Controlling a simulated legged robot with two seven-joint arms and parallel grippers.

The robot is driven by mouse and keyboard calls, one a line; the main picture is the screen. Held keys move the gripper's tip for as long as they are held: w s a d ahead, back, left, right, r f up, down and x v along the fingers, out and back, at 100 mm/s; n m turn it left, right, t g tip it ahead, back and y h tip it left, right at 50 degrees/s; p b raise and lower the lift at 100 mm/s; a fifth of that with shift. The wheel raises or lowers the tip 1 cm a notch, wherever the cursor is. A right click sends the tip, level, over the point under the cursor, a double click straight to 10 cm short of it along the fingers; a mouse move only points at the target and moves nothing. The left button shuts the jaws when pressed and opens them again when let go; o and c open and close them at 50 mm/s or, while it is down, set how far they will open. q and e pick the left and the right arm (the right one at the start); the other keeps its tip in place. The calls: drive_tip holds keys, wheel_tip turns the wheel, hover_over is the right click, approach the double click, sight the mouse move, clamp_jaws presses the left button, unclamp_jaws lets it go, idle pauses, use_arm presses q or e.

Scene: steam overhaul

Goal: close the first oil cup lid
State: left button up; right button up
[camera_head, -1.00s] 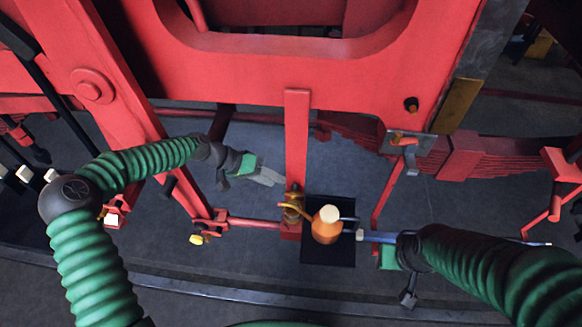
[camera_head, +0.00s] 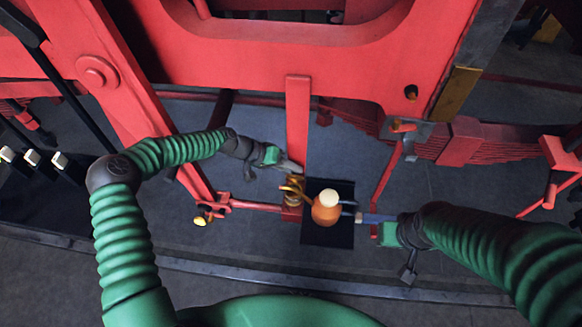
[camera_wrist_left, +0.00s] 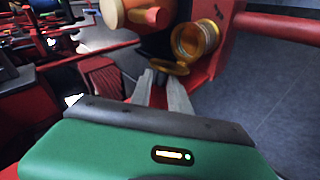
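The brass oil cup (camera_head: 292,198) sits at the foot of a red upright post. In the left wrist view the cup (camera_wrist_left: 197,38) shows its round open mouth, and its lid (camera_wrist_left: 169,67) is swung out beside it toward my fingers. My left gripper (camera_head: 296,167) is just behind the cup. In the left wrist view its two grey fingers (camera_wrist_left: 164,84) stand slightly apart, tips close to the lid; contact cannot be told. My right gripper (camera_head: 366,218) is shut on the handle of an orange oil can (camera_head: 325,211) with a pale top, right beside the cup.
The red post (camera_head: 298,125) rises directly behind the cup. A red horizontal rod (camera_head: 255,206) runs left from the cup. A dark square plate (camera_head: 330,238) lies under the can. Red frame beams fill the back; floor is open in front.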

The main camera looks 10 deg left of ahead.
use_arm(q)
clamp_jaws()
drive_tip(key=shift+a, duration=0.2)
